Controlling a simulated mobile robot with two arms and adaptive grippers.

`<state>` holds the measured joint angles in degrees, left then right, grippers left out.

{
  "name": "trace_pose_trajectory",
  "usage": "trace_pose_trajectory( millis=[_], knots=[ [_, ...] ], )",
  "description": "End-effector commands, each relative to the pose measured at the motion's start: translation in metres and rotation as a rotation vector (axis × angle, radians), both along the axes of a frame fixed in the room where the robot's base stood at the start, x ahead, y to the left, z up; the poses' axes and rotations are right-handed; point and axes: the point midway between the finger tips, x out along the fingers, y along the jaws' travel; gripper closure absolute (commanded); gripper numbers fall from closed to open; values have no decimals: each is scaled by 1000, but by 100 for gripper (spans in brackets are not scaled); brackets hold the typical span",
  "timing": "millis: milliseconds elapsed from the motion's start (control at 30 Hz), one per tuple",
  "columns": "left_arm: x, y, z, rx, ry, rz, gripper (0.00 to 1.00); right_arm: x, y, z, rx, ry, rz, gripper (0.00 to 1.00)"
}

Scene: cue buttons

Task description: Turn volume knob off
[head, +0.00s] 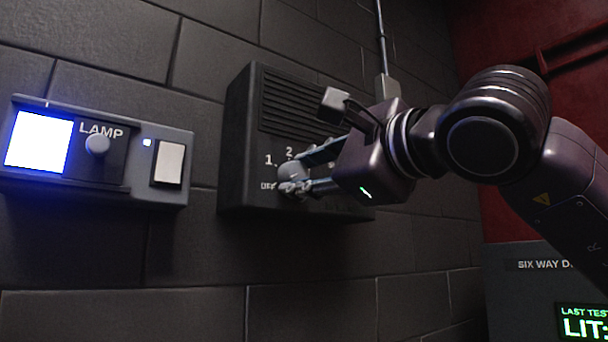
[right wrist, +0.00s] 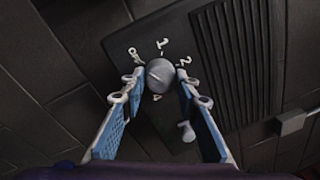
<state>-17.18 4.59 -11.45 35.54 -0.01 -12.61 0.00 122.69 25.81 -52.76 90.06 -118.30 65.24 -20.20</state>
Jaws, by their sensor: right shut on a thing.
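The round grey volume knob (head: 291,171) is on the front of a black speaker-like box (head: 240,140) on the wall. In the right wrist view the knob (right wrist: 159,74) has white marks OFF, 1 and 2 around it, and one more mark below. Which mark the knob points to I cannot tell for sure. My right gripper (head: 297,175) is shut on the knob, with one finger on each side of it; both blue-padded fingers (right wrist: 160,78) show in the right wrist view. Part of the dial is hidden behind the fingers in the head view. My left gripper is not in view.
A lamp panel (head: 185,200) with a lit white screen, a round knob and a rocker switch is on the wall at left. A small grey part (right wrist: 186,131) sticks out below the knob. A grey cabinet (head: 520,300) with green text is at lower right.

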Motion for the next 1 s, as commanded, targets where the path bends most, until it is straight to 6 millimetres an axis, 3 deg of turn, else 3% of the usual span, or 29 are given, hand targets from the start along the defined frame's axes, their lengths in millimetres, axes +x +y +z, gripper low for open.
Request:
trace_pose_trajectory(
  millis=[433,467,600,1000],
  knots=[
    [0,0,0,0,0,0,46,0,0,0,-11,-7,1,96],
    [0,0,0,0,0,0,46,0,0,0,-11,-7,1,70],
    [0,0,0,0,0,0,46,0,0,0,-10,-7,1,55],
    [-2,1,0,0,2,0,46,-7,-5,0,-9,-8,0,53]
  ],
)
